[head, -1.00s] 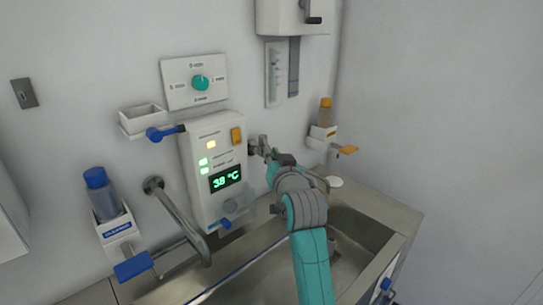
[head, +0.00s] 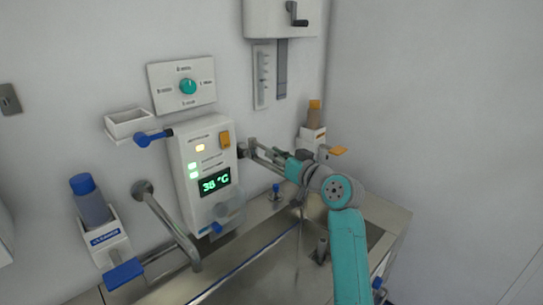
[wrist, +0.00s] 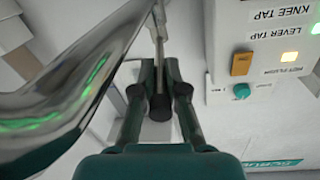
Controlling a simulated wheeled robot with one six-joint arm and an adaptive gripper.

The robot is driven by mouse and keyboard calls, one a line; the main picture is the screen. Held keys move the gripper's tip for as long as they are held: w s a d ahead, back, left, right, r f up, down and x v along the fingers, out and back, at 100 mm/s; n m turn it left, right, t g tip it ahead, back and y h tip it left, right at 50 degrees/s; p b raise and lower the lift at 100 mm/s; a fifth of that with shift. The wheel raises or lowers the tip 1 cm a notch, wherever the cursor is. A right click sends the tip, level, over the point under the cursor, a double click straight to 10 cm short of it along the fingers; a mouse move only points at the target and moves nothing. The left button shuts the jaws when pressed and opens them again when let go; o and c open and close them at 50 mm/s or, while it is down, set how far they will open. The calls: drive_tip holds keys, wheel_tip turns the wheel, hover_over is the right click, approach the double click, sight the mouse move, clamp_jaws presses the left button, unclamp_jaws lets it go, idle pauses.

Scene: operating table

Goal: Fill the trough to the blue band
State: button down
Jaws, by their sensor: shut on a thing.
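The steel trough (head: 272,281) runs along the wall, with a thin blue line (head: 258,256) along its back side. My gripper (head: 263,153) is at the wall tap to the right of the control panel. In the wrist view my gripper (wrist: 160,82) is shut on the dark end of a tap lever (wrist: 159,107), its two fingers on either side. The chrome tap spout (wrist: 75,75) passes close on the left there. A thin pale vertical streak (head: 299,245), seemingly water, drops into the trough. I cannot make out a water level.
The control panel (head: 190,150) reads 38 °C with lit lamps. A bent chrome spout (head: 168,228) and a blue-capped bottle (head: 92,203) in a holder stand left. An orange-capped bottle (head: 314,115) is right. A grey upright pipe (head: 322,250) stands in the trough.

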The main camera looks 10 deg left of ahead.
idle(0.3)
drive_tip(key=c, duration=1.2)
unclamp_jaws()
drive_tip(key=v, duration=1.1)
drive_tip(key=shift+s+d, duration=0.25)
drive_tip(key=shift+d, duration=0.05)
